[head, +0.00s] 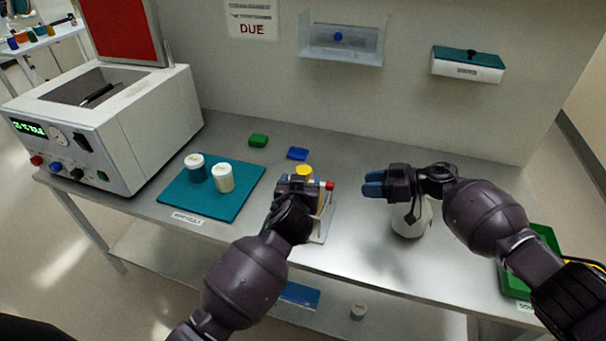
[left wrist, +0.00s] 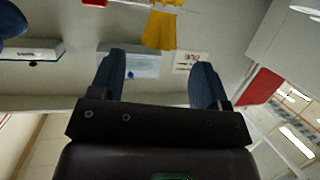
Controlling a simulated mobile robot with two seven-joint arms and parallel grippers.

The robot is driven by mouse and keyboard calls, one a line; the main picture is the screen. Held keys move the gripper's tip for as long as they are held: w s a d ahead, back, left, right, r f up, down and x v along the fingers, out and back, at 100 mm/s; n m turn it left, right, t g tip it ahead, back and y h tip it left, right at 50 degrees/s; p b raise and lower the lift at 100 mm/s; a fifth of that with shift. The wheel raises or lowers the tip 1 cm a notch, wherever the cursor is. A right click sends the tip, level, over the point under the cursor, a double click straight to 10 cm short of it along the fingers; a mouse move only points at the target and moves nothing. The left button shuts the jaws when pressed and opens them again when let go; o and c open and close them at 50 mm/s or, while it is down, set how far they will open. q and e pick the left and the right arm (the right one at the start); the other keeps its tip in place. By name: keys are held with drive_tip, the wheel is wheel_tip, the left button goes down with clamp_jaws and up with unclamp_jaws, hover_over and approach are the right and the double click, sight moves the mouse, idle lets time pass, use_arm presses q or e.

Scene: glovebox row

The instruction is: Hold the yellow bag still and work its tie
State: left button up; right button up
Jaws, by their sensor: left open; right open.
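The yellow bag (head: 304,171) shows only as a small patch above my left gripper (head: 299,186) in the head view; the gripper and arm hide the rest. In the left wrist view the yellow bag (left wrist: 160,30) hangs with a flared lower edge, beyond the fingertips and apart from them. My left gripper (left wrist: 158,75) is open with nothing between its fingers. My right gripper (head: 373,184) is open and empty, to the right of the bag, its blue fingertips pointing left. I cannot make out the tie. A small red piece (head: 329,185) shows beside the left gripper.
A teal mat (head: 240,190) with two white-lidded jars lies left. A white bottle (head: 411,222) stands under my right forearm. A green tray (head: 545,240) is at the right end. A white instrument (head: 130,130) stands far left. Green and blue blocks lie behind.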

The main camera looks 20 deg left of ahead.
sight(304, 170)
use_arm(q)
drive_tip(key=shift+x, duration=3.35)
drive_tip(key=shift+c, duration=0.2)
drive_tip(key=c, duration=1.1)
